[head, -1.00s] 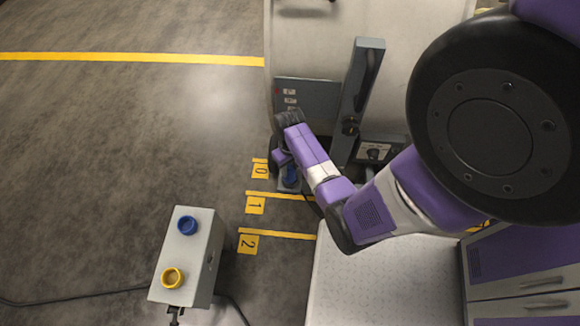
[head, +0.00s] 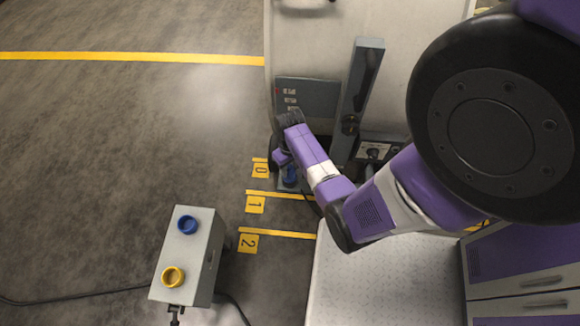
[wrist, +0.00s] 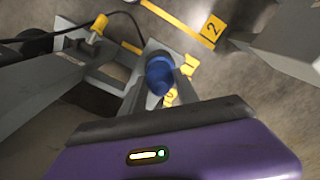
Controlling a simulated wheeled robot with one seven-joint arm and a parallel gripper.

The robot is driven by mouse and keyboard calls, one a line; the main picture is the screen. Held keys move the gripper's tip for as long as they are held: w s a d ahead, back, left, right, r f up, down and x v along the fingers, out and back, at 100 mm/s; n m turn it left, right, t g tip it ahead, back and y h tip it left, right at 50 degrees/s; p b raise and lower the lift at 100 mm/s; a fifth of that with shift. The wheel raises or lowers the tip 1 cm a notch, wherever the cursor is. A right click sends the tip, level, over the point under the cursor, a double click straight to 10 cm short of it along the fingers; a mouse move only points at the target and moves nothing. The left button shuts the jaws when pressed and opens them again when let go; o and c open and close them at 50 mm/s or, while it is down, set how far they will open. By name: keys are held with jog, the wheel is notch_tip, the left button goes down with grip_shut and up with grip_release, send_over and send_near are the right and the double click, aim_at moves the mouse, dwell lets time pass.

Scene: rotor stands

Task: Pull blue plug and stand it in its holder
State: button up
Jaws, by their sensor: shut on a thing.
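The blue plug (wrist: 160,75) sits between my gripper's two grey fingers (wrist: 159,82) in the wrist view, and they are shut on it. Behind it is a small grey plate, and I cannot tell whether the plug is still seated there. In the head view the blue plug (head: 290,177) shows as a small patch beside my purple gripper (head: 281,160), low by the grey stand; the fingertips are mostly hidden. A grey box (head: 205,250) on the floor at lower left carries a blue ring holder (head: 187,225) and a yellow ring holder (head: 172,277); both look empty.
A yellow plug (wrist: 98,26) on a black cable is at upper left in the wrist view. A tall grey lever post (head: 357,100) stands beside my arm. Yellow floor marks 0, 1 and 2 (head: 248,243) lie between stand and box.

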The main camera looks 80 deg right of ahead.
jog(key=o, duration=1.3)
jog(key=shift+o, duration=0.2)
jog(key=shift+r+p, duration=1.05)
jog(key=shift+r, duration=2.8)
